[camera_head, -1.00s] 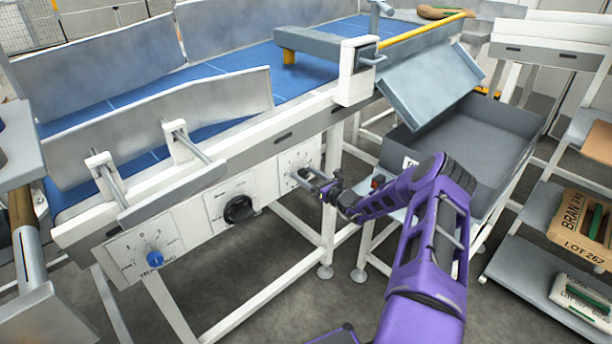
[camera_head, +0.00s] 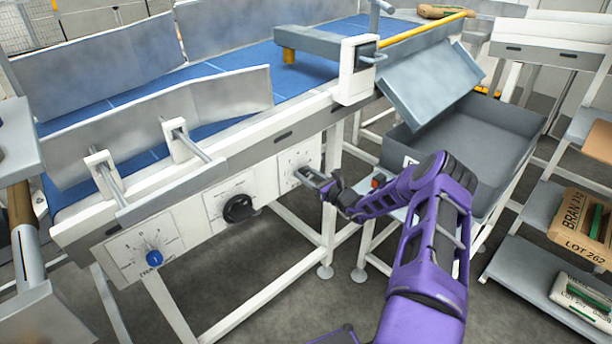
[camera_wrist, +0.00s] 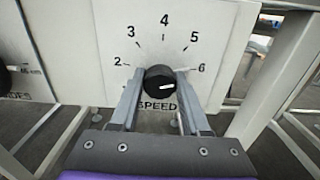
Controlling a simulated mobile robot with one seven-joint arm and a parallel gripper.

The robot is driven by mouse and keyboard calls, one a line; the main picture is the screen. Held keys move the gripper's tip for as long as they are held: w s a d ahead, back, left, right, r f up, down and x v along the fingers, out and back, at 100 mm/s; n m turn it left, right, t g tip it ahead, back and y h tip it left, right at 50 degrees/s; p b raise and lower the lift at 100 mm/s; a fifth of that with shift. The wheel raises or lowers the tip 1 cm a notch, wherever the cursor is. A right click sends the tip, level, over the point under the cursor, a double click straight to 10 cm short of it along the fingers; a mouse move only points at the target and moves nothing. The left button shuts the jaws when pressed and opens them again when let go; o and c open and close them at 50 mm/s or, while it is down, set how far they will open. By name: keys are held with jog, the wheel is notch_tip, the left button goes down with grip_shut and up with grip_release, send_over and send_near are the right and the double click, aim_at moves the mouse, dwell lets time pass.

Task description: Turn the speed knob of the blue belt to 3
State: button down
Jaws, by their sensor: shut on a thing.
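The black speed knob (camera_wrist: 160,80) sits on a white panel (camera_wrist: 110,30) marked SPEED, with numbers from 2 to 6 visible around it. The 3 (camera_wrist: 131,31) is at upper left. My gripper (camera_wrist: 158,92) is shut on the knob, one finger on each side. In the head view, my gripper (camera_head: 312,178) is at the right-hand panel (camera_head: 299,160) of the blue belt (camera_head: 250,65), hiding the knob.
On the same belt frame are a larger black knob (camera_head: 238,208) and a blue knob (camera_head: 154,257) on separate panels. A grey bin (camera_head: 470,135) and a tilted grey plate (camera_head: 430,90) stand right of my gripper. Shelves with sacks (camera_head: 580,220) are at far right.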

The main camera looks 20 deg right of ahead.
jog(key=n+b, duration=0.2)
jog(key=n, duration=0.3)
jog(key=shift+f, duration=0.15)
jog(key=shift+n+b, duration=1)
jog(key=shift+n, duration=1.3)
jog(key=shift+c, duration=1.9)
grip_release()
jog(key=v, duration=1.7)
jog(key=shift+s+p, duration=0.25)
jog(key=shift+p, duration=0.05)
